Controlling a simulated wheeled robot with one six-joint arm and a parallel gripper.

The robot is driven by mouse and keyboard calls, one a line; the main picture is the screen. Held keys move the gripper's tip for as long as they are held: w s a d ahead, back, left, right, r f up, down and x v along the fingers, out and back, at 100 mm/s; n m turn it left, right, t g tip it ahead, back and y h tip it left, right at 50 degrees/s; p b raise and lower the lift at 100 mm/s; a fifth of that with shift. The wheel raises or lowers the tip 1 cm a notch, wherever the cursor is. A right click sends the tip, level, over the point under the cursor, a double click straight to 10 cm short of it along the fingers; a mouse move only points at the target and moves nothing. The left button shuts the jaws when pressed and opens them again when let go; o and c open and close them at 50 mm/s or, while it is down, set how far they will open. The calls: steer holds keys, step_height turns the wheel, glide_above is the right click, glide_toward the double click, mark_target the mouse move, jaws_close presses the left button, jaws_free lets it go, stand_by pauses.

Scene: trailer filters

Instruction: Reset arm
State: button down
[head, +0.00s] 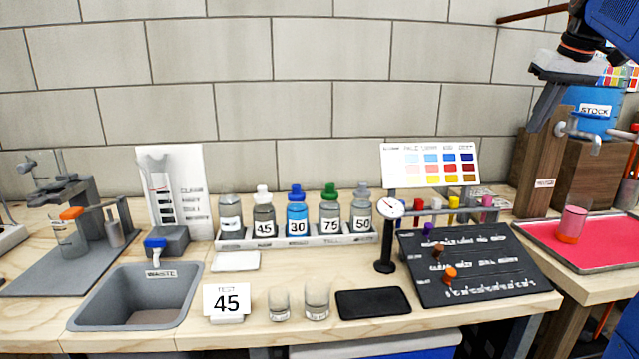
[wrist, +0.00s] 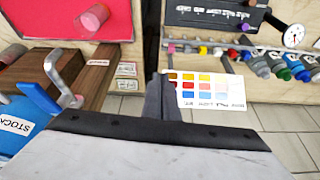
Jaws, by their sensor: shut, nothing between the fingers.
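My gripper (head: 542,112) is at the upper right of the head view, raised in front of the wooden post by the blue stock container (head: 592,108). Its fingers point down and are shut with nothing between them. In the wrist view the dark fingers (wrist: 160,100) show above the wide grey gripper body, with the colour chart (wrist: 208,90) just right of them. The colour chart also stands at the back of the bench in the head view (head: 430,166).
A red tray (head: 540,232) with a pink-filled beaker (head: 573,220) lies below my gripper. A metal tap (head: 580,135) is close to its right. A bottle rack (head: 340,238), dial gauge (head: 386,235), dark panel (head: 500,285) and sink (head: 140,295) occupy the bench. The air before the wall is clear.

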steer(key=s+a+f, duration=0.7)
steer(key=a+f, duration=0.1)
steer(key=a, duration=0.2)
steer(key=s+a+f, duration=0.4)
steer(key=s+f, duration=0.3)
steer(key=f, duration=0.3)
steer(key=s+a+f, duration=0.3)
steer(key=s+f, duration=0.4)
steer(key=f, duration=0.3)
steer(key=s+a+f, duration=0.4)
steer(key=s+f, duration=0.3)
steer(key=f, duration=0.3)
steer(key=shift+s+a, duration=0.35)
steer(key=shift+s, duration=0.05)
steer(key=shift+r, duration=0.1)
